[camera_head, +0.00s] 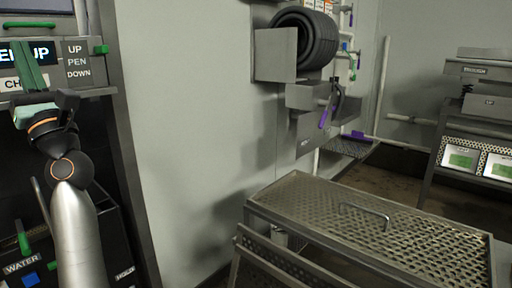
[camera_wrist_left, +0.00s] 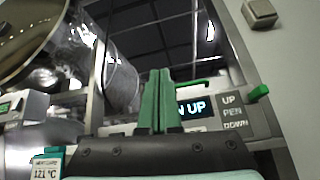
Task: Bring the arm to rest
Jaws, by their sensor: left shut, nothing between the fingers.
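My left arm (camera_head: 78,225) comes up from the bottom left of the head view, raised. Its left gripper (camera_head: 24,52) is in front of a control panel with a lit display. In the left wrist view the two green fingers of the left gripper (camera_wrist_left: 155,78) are pressed together with nothing between them. The fingers cover part of the lit display (camera_wrist_left: 196,107); I cannot tell whether they touch the panel. A green lever (camera_head: 101,49) sticks out at the panel's right, apart from the fingers; it also shows in the left wrist view (camera_wrist_left: 259,93). My right gripper is not in view.
A dark frame post (camera_head: 133,150) stands just right of my arm. A perforated metal basket lid (camera_head: 330,205) with a handle is at the lower right. A black coiled hose (camera_head: 308,40) hangs on the wall. A round metal vessel (camera_wrist_left: 28,35) shows upper left in the wrist view.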

